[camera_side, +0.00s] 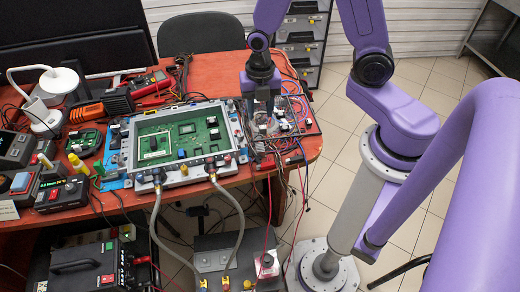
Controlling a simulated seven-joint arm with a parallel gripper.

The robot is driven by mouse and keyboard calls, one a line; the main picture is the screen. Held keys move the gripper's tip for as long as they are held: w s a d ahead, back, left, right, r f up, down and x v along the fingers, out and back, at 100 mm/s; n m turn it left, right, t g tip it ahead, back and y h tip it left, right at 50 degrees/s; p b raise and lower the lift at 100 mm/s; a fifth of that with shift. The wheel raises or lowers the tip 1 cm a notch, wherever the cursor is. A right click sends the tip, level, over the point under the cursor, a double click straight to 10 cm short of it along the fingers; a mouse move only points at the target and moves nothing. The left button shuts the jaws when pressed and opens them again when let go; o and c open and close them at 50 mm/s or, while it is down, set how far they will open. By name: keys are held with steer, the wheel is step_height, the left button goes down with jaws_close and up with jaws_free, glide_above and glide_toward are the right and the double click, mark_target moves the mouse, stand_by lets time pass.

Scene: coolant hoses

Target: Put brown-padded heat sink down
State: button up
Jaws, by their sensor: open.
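My gripper (263,107) points down over the cluttered board of small parts and coloured wires (290,128) at the right end of the red table. Its jaws are open. The view is too small to show whether anything sits between or just under the fingers. I cannot make out a brown pad, so I cannot single out the brown-padded heat sink. Left of my gripper, a green circuit board (180,138) lies in a grey frame (142,177). A square chip and small dark blocks show on it.
Two hoses (157,225) run from the frame's front edge down to a grey unit (212,262) below the table. Loose wires hang off the table's right edge. Instruments, tools and a lamp (42,112) crowd the left side. A monitor (75,40) stands behind.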

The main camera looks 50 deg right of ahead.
glide_above(260, 147)
steer(key=f, duration=1)
steer(key=shift+s+a, duration=0.25)
steer(key=shift+a, duration=0.05)
steer(key=shift+w+d+f, duration=0.1)
steer(key=shift+d+f, duration=0.05)
steer(key=shift+f, duration=0.8)
steer(key=shift+w+d+f, duration=0.1)
steer(key=shift+d+f, duration=0.05)
steer(key=shift+f, duration=1.5)
steer(key=shift+c, duration=0.3)
jaws_close()
